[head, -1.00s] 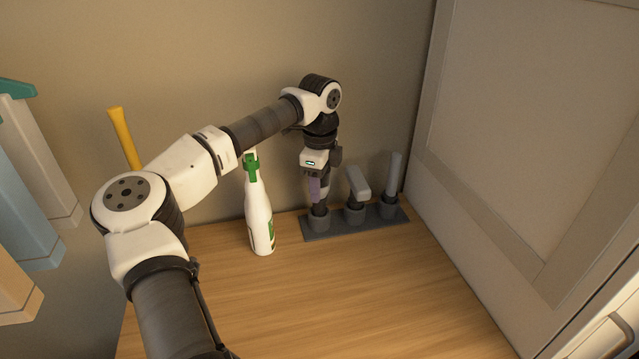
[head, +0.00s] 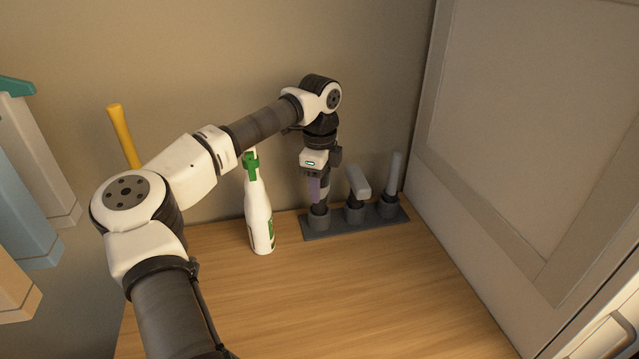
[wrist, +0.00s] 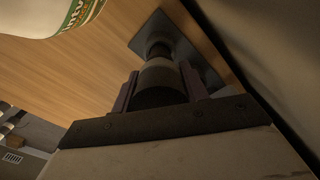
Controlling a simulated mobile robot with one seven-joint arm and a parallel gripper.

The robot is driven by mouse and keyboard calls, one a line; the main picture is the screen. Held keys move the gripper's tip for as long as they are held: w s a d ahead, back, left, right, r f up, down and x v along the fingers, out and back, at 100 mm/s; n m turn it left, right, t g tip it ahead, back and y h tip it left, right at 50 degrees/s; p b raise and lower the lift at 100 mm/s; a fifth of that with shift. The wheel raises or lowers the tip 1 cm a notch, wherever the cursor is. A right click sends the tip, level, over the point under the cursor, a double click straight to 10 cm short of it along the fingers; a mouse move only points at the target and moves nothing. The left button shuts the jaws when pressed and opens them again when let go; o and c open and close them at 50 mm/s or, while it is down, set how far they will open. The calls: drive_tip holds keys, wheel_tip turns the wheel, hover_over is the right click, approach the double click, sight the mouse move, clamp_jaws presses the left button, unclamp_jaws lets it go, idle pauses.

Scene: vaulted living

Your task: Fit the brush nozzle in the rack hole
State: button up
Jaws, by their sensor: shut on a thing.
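My gripper (head: 319,188) points down over the left end of the dark grey rack (head: 348,230). Its purple fingers are shut on the brush nozzle (head: 320,208), a grey and dark piece. The nozzle's lower end is at the mouth of the rack's left cup (head: 319,221); how deep it sits in the hole cannot be told. In the wrist view the nozzle (wrist: 160,76) stands between the two fingers (wrist: 160,88), and its narrow far end meets the rack (wrist: 190,45). The hole itself is hidden.
Two other grey nozzles stand in the rack's middle (head: 358,183) and right (head: 394,172) cups. A white spray bottle (head: 258,215) with a green top stands left of the rack. A cabinet door (head: 530,130) is close on the right. The wooden top (head: 300,300) is clear in front.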

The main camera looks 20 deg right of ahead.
drive_tip(key=shift+f+b, duration=0.95)
drive_tip(key=shift+f, duration=0.25)
idle(0.7)
drive_tip(key=o, duration=1.1)
drive_tip(key=shift+c, duration=0.2)
drive_tip(key=shift+r, duration=0.1)
